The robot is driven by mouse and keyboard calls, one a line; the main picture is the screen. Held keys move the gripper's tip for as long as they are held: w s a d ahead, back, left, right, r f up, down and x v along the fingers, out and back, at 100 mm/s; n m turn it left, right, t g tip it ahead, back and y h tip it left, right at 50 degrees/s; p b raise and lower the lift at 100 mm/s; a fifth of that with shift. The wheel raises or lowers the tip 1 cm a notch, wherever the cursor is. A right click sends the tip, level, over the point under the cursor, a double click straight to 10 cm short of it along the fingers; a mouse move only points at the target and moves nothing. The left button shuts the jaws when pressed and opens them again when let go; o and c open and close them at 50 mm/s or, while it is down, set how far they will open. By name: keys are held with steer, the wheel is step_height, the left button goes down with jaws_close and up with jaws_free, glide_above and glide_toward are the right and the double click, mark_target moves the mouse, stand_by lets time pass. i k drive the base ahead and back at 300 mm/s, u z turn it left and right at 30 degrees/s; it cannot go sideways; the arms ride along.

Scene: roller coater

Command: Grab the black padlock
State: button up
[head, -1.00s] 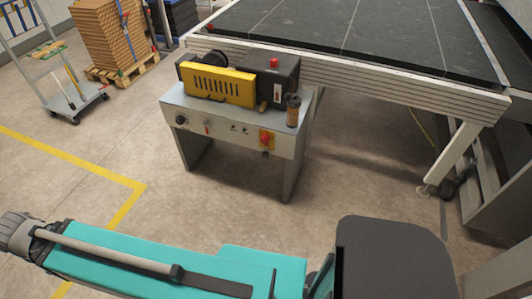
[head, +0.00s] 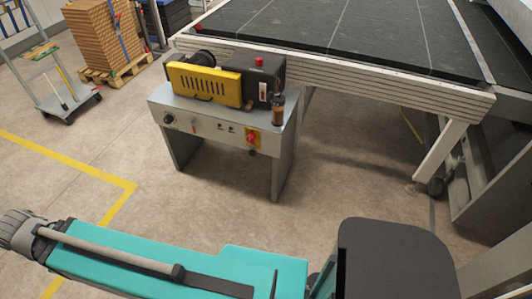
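A small dark object (head: 251,152) hangs just below the red and yellow switch (head: 252,139) on the front panel of the roller coater (head: 225,130). It may be the black padlock, but it is too small to tell for sure. My gripper is not in view. Only my teal arm link crosses the bottom of the head view, well in front of the machine.
A large black-topped table (head: 330,25) stands behind the roller coater, its white leg (head: 440,155) to the right. A cart (head: 62,95) and a pallet of stacked boards (head: 98,40) are at the far left. The floor before the machine is clear.

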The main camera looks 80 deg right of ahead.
mark_target(252, 152)
steer(key=z, duration=0.05)
steer(key=k, duration=1.35)
steer(key=z, duration=2.35)
steer(key=i, duration=0.4)
steer(key=z, duration=0.2)
